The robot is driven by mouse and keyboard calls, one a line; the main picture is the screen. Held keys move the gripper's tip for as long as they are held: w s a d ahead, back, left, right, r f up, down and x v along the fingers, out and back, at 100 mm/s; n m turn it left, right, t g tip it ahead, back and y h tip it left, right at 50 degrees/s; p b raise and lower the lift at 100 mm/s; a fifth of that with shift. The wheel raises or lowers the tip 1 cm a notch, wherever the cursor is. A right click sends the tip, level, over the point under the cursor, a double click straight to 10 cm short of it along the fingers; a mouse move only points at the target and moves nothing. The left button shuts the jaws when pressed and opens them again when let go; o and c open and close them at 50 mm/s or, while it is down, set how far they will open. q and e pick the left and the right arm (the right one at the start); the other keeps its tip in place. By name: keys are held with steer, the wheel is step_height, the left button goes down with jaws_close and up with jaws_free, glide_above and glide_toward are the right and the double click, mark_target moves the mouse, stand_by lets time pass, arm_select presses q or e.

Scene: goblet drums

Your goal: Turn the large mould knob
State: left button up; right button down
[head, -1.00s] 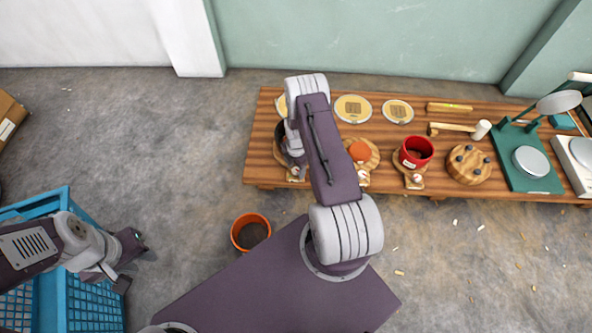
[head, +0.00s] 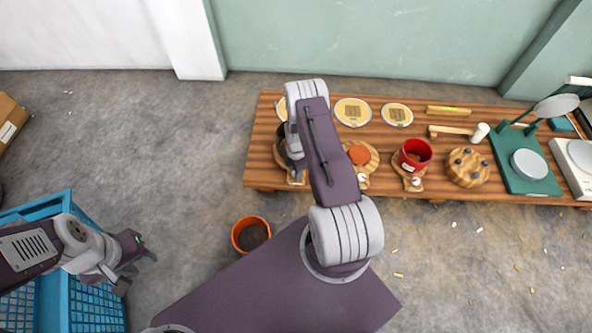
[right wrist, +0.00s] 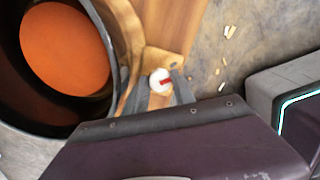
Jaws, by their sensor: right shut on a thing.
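The large mould is the dark round one at the left end of the bench, partly hidden by my right arm in the head view (head: 281,137). The right wrist view shows its dark rim (right wrist: 22,88) and orange inside at the left. Its white knob with a red mark (right wrist: 160,79) sits on a wooden tab. My right gripper (right wrist: 158,88) has its fingers on both sides of the knob, shut on it. My left gripper (head: 136,262) hangs over the floor near the blue crate, far from the mould; its jaw opening is unclear.
Smaller moulds, one with an orange disc (head: 359,154) and one red (head: 416,152), stand to the right on the wooden bench (head: 452,198). An orange pot (head: 240,243) stands on the floor. A blue crate (head: 95,305) is at lower left.

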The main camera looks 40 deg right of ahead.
steer(key=m+p, duration=0.1)
steer(key=m, duration=0.3)
steer(key=shift+m, duration=0.3)
steer(key=m+p, duration=0.1)
steer(key=m, duration=1.4)
steer(key=shift+p, duration=0.3)
steer(key=c, duration=1.1)
jaws_free()
steer(key=shift+o, duration=0.2)
